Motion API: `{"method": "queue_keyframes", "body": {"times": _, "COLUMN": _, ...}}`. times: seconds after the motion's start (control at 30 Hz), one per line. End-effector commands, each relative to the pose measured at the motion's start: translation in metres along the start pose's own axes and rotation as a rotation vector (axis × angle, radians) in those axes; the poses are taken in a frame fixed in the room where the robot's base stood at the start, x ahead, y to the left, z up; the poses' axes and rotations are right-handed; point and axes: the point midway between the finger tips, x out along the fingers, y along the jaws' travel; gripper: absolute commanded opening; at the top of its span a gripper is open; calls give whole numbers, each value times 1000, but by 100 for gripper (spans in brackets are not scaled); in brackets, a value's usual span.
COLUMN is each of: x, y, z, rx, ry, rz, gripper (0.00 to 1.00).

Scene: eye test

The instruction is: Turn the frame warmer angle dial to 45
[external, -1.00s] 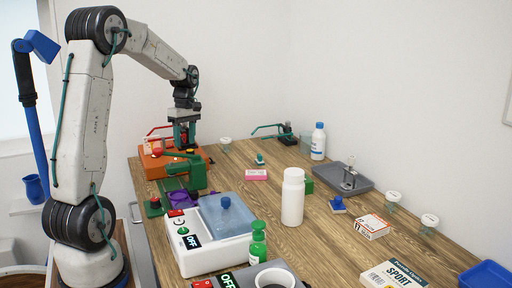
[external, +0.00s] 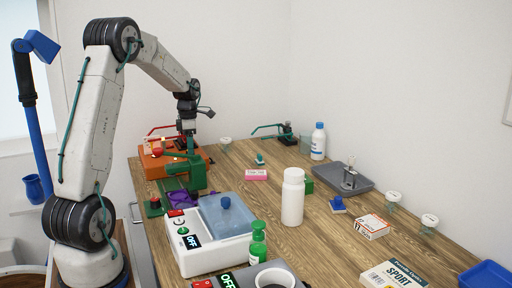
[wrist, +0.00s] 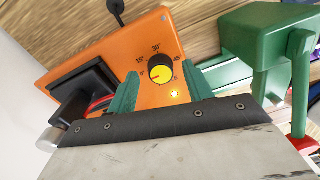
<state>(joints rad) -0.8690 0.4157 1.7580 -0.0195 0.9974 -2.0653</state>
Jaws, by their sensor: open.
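The frame warmer is an orange box (external: 146,164) at the far left of the table; its orange top also fills much of the wrist view (wrist: 90,62). The knob's exact setting is too small to read surely. My gripper (wrist: 160,82) is open and empty, its green fingers on either side of the dial in the picture. I cannot tell whether they touch it. In the external view my gripper (external: 188,136) points down over the warmer.
A green device (external: 186,172) stands close beside the warmer, at right in the wrist view. A black block (wrist: 84,88) sits on the warmer's left. A white machine with a blue lid (external: 218,215) and a white bottle (external: 292,198) stand nearer.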

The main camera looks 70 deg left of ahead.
Motion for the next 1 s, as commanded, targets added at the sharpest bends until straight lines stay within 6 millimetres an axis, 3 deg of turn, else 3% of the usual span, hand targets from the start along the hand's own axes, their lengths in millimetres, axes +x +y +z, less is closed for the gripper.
{"method": "queue_keyframes", "body": {"times": 0.37, "x": 8, "y": 0, "z": 0, "rx": 1, "ry": 0, "rz": 0, "gripper": 51}}
{"method": "queue_keyframes", "body": {"times": 0.53, "x": 8, "y": 0, "z": 0, "rx": 1, "ry": 0, "rz": 0, "gripper": 6}}
{"method": "queue_keyframes", "body": {"times": 1.0, "x": 8, "y": 0, "z": 0, "rx": 83, "ry": 3, "rz": 0, "gripper": 6}}
